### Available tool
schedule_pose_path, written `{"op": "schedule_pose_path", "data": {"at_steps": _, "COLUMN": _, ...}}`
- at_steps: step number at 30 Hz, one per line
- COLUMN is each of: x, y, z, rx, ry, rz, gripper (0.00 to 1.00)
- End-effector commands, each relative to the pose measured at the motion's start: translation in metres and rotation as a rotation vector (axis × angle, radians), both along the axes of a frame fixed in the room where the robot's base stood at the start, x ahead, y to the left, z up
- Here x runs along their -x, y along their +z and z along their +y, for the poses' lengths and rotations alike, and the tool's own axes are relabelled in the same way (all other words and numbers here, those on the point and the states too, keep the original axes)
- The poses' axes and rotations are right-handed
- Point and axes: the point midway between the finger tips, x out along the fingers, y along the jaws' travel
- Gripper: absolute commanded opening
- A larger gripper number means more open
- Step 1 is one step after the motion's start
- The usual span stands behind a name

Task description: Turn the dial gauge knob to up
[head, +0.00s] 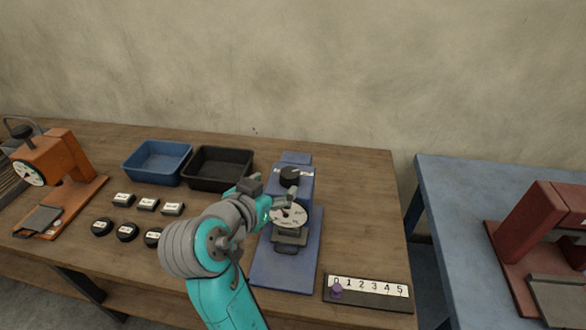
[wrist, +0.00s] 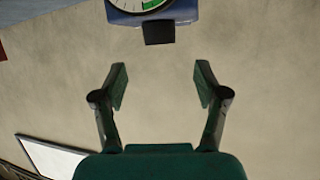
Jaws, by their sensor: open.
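The blue dial gauge (head: 285,247) stands on the wooden table, with a round white dial face (head: 296,216). In the wrist view, which looks inverted, the dial (wrist: 135,5) is cut off at the top edge and shows a green sector. A dark block just below it, seemingly the knob (wrist: 158,32), lies beyond the fingertips. My gripper (wrist: 160,85) is open, with nothing between its fingers. In the head view my gripper (head: 272,193) partly covers the gauge.
A blue tray (head: 157,179) and a black tray (head: 219,184) stand at left, with several small labelled blocks and discs before them. An orange gauge (head: 53,160) is far left. A numbered strip (head: 368,303) lies front right. A red device (head: 545,220) stands on a blue table.

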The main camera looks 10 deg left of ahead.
Motion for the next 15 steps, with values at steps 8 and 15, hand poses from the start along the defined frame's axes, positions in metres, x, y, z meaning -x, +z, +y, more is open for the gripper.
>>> {"op": "schedule_pose_path", "data": {"at_steps": 8, "x": -0.043, "y": -0.019, "z": -0.014, "rx": 0.001, "ry": -0.005, "rz": 0.002, "gripper": 0.73}}
{"op": "schedule_pose_path", "data": {"at_steps": 15, "x": -0.074, "y": -0.032, "z": -0.021, "rx": 0.0, "ry": -0.002, "rz": 0.001, "gripper": 0.73}}
